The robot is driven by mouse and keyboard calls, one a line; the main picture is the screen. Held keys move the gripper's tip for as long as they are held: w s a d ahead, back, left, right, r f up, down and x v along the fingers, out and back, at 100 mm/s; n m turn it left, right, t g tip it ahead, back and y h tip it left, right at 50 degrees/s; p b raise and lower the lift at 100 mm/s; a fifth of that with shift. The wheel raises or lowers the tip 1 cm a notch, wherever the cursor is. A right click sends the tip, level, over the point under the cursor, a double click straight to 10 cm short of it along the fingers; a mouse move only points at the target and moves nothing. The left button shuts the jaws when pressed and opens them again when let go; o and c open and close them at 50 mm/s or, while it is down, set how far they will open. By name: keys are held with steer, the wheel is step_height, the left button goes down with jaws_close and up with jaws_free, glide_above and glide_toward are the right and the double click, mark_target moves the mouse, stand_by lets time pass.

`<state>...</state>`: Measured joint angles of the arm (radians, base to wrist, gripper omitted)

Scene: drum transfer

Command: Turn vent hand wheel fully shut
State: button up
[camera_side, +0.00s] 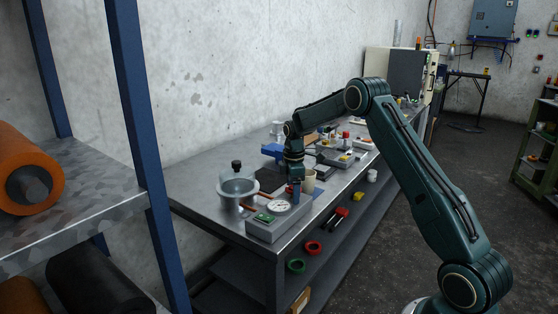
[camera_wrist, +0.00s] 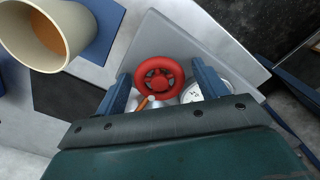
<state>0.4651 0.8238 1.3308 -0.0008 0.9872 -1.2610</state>
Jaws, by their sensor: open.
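The red hand wheel (camera_wrist: 160,71), round with spokes, shows in the wrist view against a grey surface. My gripper (camera_wrist: 164,80) is open, its two blue fingers on the left and right of the wheel, with visible gaps. I cannot tell how deep the fingers reach beside it. In the side view my gripper (camera_side: 294,184) points down just behind the grey box (camera_side: 268,231) at the bench's front edge. The wheel is not clearly visible there.
A beige cup (camera_wrist: 68,48) stands close to my gripper. A white dial gauge (camera_wrist: 193,94) sits beside the right finger. Tools and small containers crowd the bench behind.

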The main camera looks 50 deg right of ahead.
steer(key=c, duration=1)
steer(key=shift+o, duration=0.2)
steer(key=shift+m, duration=0.8)
steer(key=o, duration=1)
steer(key=shift+c, duration=0.2)
steer(key=shift+r, duration=0.1)
